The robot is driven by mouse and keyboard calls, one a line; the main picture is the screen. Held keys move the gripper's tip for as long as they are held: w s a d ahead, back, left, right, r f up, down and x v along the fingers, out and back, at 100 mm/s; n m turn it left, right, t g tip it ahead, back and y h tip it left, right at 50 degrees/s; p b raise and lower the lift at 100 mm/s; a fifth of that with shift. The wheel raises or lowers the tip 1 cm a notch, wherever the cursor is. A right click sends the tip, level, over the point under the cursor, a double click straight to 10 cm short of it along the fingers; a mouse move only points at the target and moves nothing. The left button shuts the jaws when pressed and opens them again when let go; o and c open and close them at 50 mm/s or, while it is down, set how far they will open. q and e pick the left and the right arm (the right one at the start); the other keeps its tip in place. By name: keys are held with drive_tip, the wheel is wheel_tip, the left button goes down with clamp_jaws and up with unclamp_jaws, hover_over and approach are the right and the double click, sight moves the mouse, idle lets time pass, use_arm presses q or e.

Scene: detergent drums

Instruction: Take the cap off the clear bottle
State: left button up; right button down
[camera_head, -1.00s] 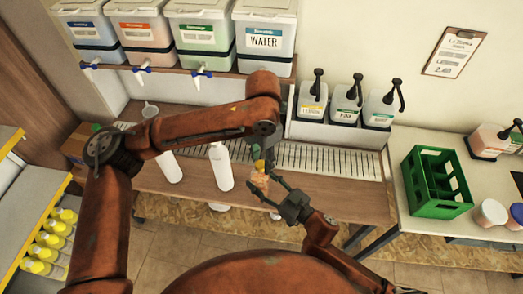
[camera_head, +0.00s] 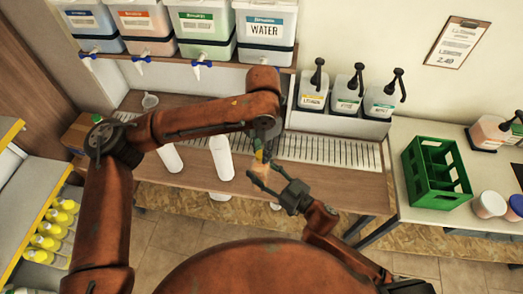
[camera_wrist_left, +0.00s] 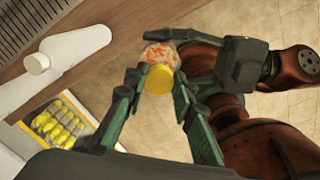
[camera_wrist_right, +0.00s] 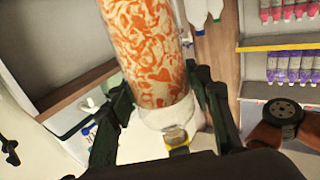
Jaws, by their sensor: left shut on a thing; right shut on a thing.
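The clear bottle shows an orange, swirled pattern in the right wrist view (camera_wrist_right: 150,50) and is small and partly hidden in the head view (camera_head: 262,168). My right gripper (camera_head: 262,177) is shut around its body. The yellow cap (camera_wrist_left: 158,79) is between the fingers of my left gripper (camera_wrist_left: 158,88), which is shut on it in front of the bottle. In the right wrist view the cap (camera_wrist_right: 179,151) is close to the bottle's pale neck end. I cannot tell whether the cap still touches the neck.
White bottles (camera_head: 221,158) stand on the wooden counter (camera_head: 200,190) left of my grippers. Pump dispensers (camera_head: 347,101) and a slotted drain (camera_head: 330,150) lie behind. A green crate (camera_head: 435,172) stands on the right table. Yellow-capped bottles (camera_head: 50,230) fill a shelf at left.

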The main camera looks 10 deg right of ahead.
use_arm(q)
drive_tip(key=shift+s+d, duration=0.2)
drive_tip(key=shift+s, duration=0.05)
clamp_jaws()
